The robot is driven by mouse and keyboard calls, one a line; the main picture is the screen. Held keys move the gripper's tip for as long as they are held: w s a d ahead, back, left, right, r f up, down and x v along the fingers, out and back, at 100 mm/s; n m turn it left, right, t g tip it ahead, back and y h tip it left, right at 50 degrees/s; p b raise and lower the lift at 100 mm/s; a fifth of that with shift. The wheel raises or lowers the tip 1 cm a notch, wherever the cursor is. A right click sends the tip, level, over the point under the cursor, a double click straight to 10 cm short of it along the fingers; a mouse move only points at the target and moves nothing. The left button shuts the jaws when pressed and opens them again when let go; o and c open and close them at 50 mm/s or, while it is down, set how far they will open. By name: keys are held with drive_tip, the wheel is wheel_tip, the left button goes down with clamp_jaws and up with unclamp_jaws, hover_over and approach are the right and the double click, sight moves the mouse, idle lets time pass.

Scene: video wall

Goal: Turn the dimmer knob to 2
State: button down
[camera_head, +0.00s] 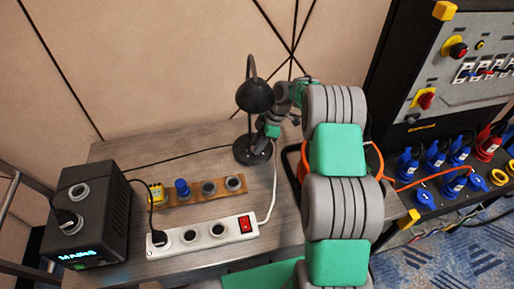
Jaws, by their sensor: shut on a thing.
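A black desk lamp (255,97) with a curved neck stands on the grey wooden table, its round base (244,158) near the middle of the table. My gripper (262,143) reaches in from the right and points down at the right side of the lamp base, below the shade. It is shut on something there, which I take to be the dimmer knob. The knob, its pointer and any number marks are hidden by the gripper or too small to read.
A white power strip (203,236) with a red switch lies at the table's front. Behind it is a wooden board with sockets (182,188). A black box (85,215) with a lit display reading "MAINS" stands left. An orange cable reel (373,160) is behind my arm.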

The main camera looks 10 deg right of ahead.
drive_tip(key=m+b, duration=0.1)
drive_tip(key=m, duration=0.1)
drive_tip(key=m+t+b, duration=0.2)
drive_tip(key=m, duration=0.1)
drive_tip(key=shift+s+a+f+m+h, duration=0.1)
drive_tip(key=shift+s+m+h, duration=0.2)
drive_tip(key=shift+h, duration=0.1)
drive_tip(key=m+b, duration=0.1)
drive_tip(key=m, duration=0.1)
drive_tip(key=m+t+h+b, duration=0.1)
drive_tip(key=m, duration=0.1)
drive_tip(key=shift+s+a+m, duration=0.15)
drive_tip(key=shift+m, duration=0.25)
drive_tip(key=c, duration=1.1)
unclamp_jaws()
drive_tip(key=shift+o, duration=0.2)
